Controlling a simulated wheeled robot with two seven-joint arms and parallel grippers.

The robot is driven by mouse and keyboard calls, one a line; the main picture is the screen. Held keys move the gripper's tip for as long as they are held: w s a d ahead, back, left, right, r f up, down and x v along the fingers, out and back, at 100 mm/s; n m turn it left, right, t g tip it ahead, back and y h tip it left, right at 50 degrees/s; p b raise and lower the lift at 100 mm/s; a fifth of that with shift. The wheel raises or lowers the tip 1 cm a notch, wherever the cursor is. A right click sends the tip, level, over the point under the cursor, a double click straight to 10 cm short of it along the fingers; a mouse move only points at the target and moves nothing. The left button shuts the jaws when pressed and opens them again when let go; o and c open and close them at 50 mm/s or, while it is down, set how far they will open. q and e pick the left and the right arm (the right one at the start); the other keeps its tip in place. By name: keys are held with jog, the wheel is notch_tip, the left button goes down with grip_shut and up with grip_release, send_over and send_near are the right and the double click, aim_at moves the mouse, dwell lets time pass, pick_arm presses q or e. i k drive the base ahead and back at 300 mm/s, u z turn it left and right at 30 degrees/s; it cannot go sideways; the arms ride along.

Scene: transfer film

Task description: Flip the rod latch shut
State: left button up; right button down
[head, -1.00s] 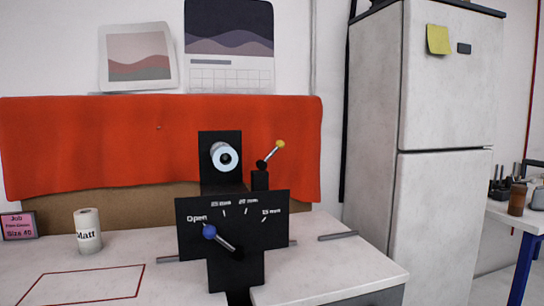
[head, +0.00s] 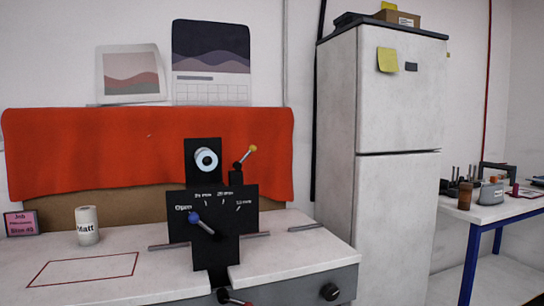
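The black machine (head: 228,250) stands at the worktable's front edge in the head view. On its upper right, a short metal rod with a yellow knob (head: 246,156) rises from a small black block and tilts up to the right; it looks like the rod latch. A white roll (head: 205,160) sits on the machine's upper plate, left of the rod. A second lever with a blue knob (head: 201,223) lies across the dial plate, its knob near the "Open" mark. Neither of my grippers shows in this view.
The white worktable (head: 300,250) carries a "Matt" roll (head: 87,225), a pink job card (head: 20,223) and a red-outlined area. A red-knobbed handle (head: 230,297) sits low at the front. A tall fridge (head: 385,150) stands right, beyond it a blue-legged table (head: 490,210).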

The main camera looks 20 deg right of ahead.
aim_at(237, 165)
jog(key=z, duration=0.65)
jog(key=i, duration=0.8)
jog(key=u, duration=0.35)
